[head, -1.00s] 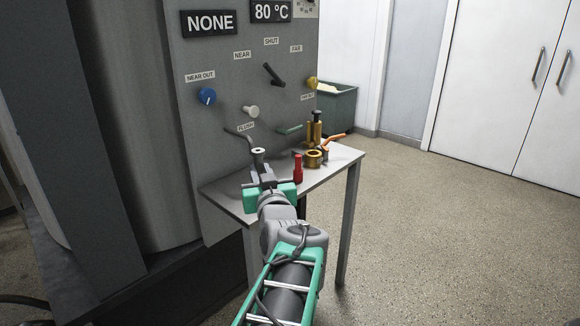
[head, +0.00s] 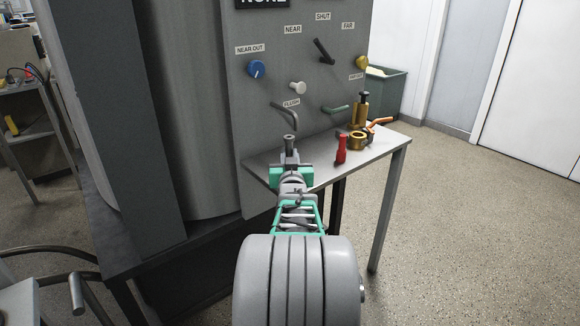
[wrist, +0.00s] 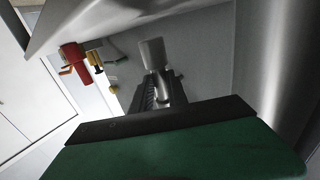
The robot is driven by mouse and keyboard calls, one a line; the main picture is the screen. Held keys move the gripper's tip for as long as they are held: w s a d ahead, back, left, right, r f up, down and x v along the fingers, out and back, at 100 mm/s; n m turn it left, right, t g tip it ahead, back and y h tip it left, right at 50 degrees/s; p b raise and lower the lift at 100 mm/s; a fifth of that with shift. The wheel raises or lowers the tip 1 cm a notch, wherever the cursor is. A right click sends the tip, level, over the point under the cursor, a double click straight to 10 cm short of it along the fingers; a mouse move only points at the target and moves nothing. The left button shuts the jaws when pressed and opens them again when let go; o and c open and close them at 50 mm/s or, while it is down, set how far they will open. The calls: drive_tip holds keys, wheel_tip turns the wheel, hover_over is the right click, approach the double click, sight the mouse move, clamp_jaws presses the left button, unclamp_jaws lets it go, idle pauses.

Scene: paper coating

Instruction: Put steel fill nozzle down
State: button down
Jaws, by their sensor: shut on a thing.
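The steel fill nozzle (head: 289,143) is a small grey metal piece with a round upper end. It stands up from between the fingers of my gripper (head: 290,163), which is shut on it. Its pale cylindrical end also shows in the wrist view (wrist: 152,55), beyond the dark fingers. In the head view the gripper is at the left part of the small grey table (head: 372,150), in front of the panel. I cannot tell whether the nozzle touches the tabletop; its lower part is hidden by the gripper.
Behind is a grey panel (head: 225,100) with a blue knob (head: 257,69) and protruding levers.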

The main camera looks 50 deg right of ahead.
wheel_tip(320, 180, down, 2)
drive_tip(key=shift+f, duration=0.15)
drive_tip(key=shift+s, duration=0.1)
drive_tip(key=shift+f, duration=0.15)
drive_tip(key=c, duration=1.3)
unclamp_jaws()
